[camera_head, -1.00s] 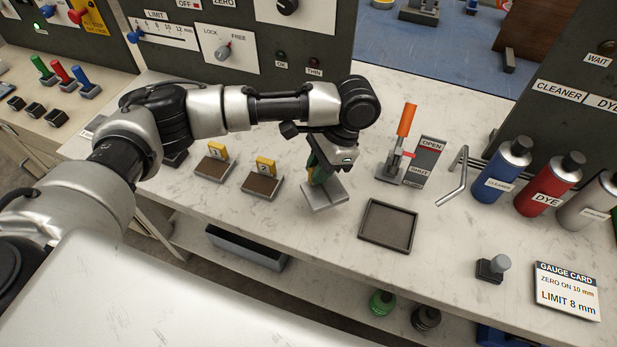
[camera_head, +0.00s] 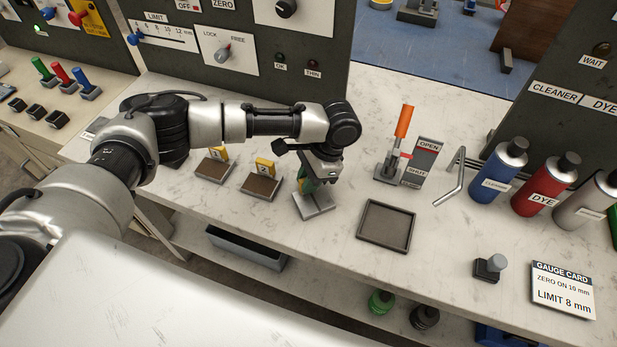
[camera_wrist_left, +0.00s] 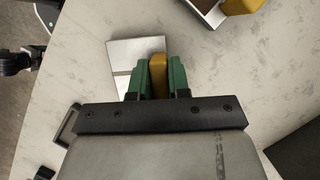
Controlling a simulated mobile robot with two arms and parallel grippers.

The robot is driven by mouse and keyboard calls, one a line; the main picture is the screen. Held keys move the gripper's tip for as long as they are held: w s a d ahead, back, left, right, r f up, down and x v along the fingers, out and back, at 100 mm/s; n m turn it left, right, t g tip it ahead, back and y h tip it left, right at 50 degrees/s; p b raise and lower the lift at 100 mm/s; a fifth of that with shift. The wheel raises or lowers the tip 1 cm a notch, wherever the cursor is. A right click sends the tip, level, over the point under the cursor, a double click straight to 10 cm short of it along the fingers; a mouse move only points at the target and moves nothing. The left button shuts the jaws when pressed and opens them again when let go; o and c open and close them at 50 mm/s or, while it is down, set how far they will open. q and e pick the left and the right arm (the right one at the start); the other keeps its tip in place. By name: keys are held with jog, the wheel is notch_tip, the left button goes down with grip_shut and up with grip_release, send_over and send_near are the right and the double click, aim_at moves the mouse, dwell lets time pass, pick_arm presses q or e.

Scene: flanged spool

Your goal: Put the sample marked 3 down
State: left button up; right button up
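The held sample (camera_head: 318,207) is a bright grey metal plate with a yellow tag; its number is hidden by my gripper. I take it for sample 3, as the other two show other tags. My left gripper (camera_head: 311,184) points down over it, its green fingers shut on the yellow tag. In the left wrist view the tag (camera_wrist_left: 158,75) sits between both fingers and the plate (camera_wrist_left: 126,52) shows beyond them. The plate is at or just above the worktop (camera_head: 345,262); I cannot tell if it touches. My right gripper is not in view.
Two samples with brown tops, one marked 2 (camera_head: 262,187) and another (camera_head: 213,170), stand to the left. A dark empty square tray (camera_head: 387,226) lies to the right. Behind it are an orange-handled lever (camera_head: 403,122) and an OPEN/SHUT plate (camera_head: 425,160).

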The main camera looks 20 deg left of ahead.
pick_arm(q)
jog(key=o, duration=0.4)
jog(key=shift+r, duration=0.2)
jog(key=b+v, duration=0.1)
jog(key=v, duration=1.1)
jog(key=shift+b, duration=0.3)
jog(key=shift+f, duration=0.1)
